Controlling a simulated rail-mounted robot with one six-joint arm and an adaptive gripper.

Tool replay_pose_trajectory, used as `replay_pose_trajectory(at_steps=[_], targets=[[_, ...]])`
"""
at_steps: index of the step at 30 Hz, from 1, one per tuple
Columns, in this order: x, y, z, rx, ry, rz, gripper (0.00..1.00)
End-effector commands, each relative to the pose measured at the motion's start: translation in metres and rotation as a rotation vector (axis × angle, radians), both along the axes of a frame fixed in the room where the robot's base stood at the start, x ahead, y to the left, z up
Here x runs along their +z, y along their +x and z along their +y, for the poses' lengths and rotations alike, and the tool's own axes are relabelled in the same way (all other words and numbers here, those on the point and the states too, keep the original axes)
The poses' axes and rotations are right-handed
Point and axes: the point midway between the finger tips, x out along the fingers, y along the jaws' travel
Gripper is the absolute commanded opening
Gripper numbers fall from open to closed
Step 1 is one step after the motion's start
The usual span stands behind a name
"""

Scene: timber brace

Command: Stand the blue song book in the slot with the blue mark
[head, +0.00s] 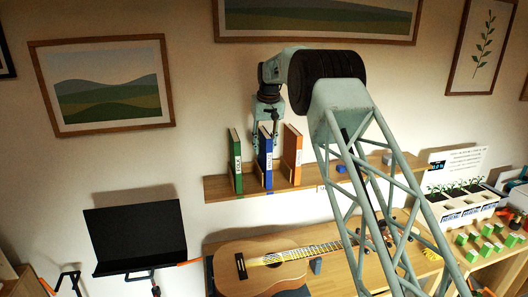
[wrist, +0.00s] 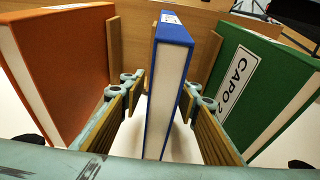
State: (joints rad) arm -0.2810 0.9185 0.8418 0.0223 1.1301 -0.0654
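The blue song book (head: 265,158) stands upright on the wall shelf (head: 222,188), between a green book (head: 235,160) and an orange book (head: 292,155). My gripper (head: 268,126) points down at the top of the blue book. In the wrist view the blue book (wrist: 168,85) stands between the two fingers of my gripper (wrist: 160,105). The fingers are apart, with a visible gap on the left side; the right finger is close to the book. I cannot make out a slot with a blue mark; my arm hides part of the shelf.
The orange book (wrist: 65,70) and green book (wrist: 262,90) stand close outside the fingers. A small blue block (head: 341,169) is further right on the shelf. Below are a guitar (head: 262,265) on a bench and a black music stand (head: 135,237). Planters (head: 462,205) stand at right.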

Motion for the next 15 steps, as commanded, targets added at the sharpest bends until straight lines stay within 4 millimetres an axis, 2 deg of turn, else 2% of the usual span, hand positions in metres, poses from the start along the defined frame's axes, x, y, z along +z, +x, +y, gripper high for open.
replay_pose_trajectory(at_steps=[15], targets=[[0.071, -0.017, -0.006, 0.0, 0.001, -0.002, 0.29]])
